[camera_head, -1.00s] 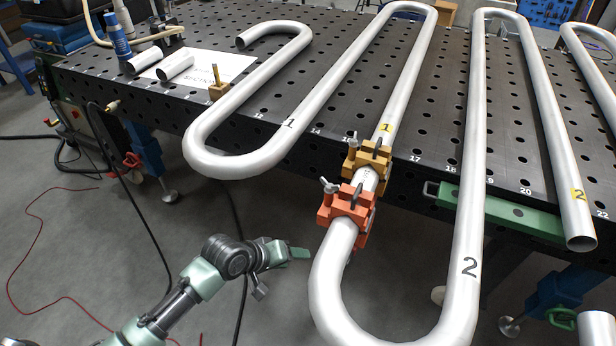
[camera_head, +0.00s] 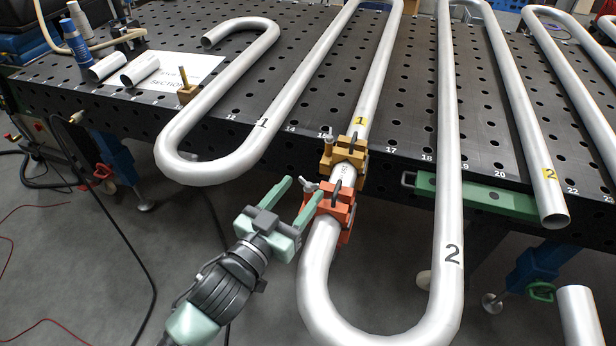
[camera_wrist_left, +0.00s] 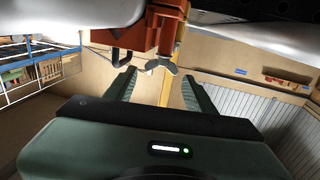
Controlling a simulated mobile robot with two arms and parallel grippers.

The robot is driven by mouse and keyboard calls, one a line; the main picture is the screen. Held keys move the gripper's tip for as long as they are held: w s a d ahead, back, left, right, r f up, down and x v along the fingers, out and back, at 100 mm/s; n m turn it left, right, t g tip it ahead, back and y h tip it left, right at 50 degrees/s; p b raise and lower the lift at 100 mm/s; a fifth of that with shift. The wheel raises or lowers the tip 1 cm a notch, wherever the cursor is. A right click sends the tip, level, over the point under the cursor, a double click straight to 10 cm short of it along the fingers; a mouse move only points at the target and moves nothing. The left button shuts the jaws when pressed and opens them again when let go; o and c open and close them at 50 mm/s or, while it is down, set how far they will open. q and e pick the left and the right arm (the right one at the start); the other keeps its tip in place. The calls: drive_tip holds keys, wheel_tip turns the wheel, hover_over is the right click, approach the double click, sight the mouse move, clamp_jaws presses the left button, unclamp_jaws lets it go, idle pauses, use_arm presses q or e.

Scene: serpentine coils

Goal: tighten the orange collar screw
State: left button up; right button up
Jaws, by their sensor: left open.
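The orange collar (camera_head: 338,214) is clamped around the grey pipe just past the table's front edge. Its grey wing screw (camera_head: 307,186) sticks out on the collar's left side. My left gripper (camera_head: 301,190) is open, with its fingertips close to this screw. In the left wrist view the wing screw (camera_wrist_left: 162,66) shows below the orange collar (camera_wrist_left: 166,30), in the gap between the two fingertips (camera_wrist_left: 157,80). Whether a finger touches it, I cannot tell. My right gripper is not in view.
A yellow-brown collar (camera_head: 343,158) with its own wing screw sits on the same pipe at the table edge. Bent pipes (camera_head: 449,180) run across the perforated black table (camera_head: 240,112). A green bar (camera_head: 478,196) is at the table front. Open floor lies lower left.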

sight(308, 182)
use_arm(q)
drive_tip(key=shift+x, duration=2.25)
